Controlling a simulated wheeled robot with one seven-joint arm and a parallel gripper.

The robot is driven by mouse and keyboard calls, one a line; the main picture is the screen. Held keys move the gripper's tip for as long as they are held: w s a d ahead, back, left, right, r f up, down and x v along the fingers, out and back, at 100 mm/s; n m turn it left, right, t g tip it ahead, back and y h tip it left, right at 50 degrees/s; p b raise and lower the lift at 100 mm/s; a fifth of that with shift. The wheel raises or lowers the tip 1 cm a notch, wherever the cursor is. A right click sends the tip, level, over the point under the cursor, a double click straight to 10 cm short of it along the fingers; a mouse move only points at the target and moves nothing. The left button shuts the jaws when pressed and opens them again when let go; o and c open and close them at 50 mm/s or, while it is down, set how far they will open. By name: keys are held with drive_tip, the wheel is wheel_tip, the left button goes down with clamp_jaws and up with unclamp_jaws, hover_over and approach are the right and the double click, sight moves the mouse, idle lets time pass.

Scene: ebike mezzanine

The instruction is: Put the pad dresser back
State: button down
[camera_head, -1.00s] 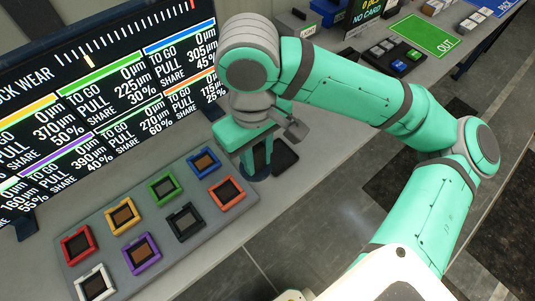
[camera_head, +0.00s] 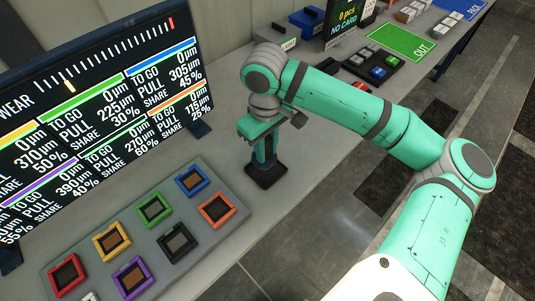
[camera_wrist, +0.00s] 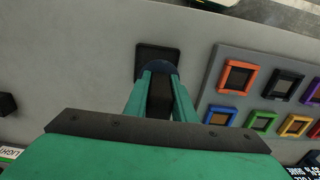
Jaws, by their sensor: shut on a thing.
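My gripper (camera_head: 264,152) points down at the table, just right of the tray of framed pads. In the wrist view my gripper (camera_wrist: 160,88) is shut on the pad dresser (camera_wrist: 160,97), a dark block with a rounded dark-blue lower part. The fingers hide much of it. A dark square base (camera_head: 268,178) lies on the table directly under it; it also shows in the wrist view (camera_wrist: 157,53). The dresser is upright, over or on this base; I cannot tell whether they touch.
A grey tray (camera_head: 215,233) holds several pads in coloured frames, close to the gripper's left. A large display (camera_head: 100,120) stands behind it. A green OUT mat (camera_head: 402,42) and bins (camera_head: 306,22) lie farther along the table. The table right of the base is clear.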

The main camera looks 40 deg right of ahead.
sight(268, 156)
drive_tip(key=shift+w+d+f, duration=0.1)
drive_tip(key=shift+d+f, duration=0.1)
drive_tip(key=shift+f, duration=0.1)
drive_tip(key=shift+w+d+f, duration=0.1)
drive_tip(key=shift+d+f, duration=0.1)
drive_tip(key=shift+f, duration=1.55)
drive_tip(key=c, duration=1.5)
unclamp_jaws()
drive_tip(key=shift+f, duration=0.15)
wheel_tip(268, 156, up, 12)
drive_tip(key=shift+r, duration=0.15)
drive_tip(key=shift+w, duration=0.15)
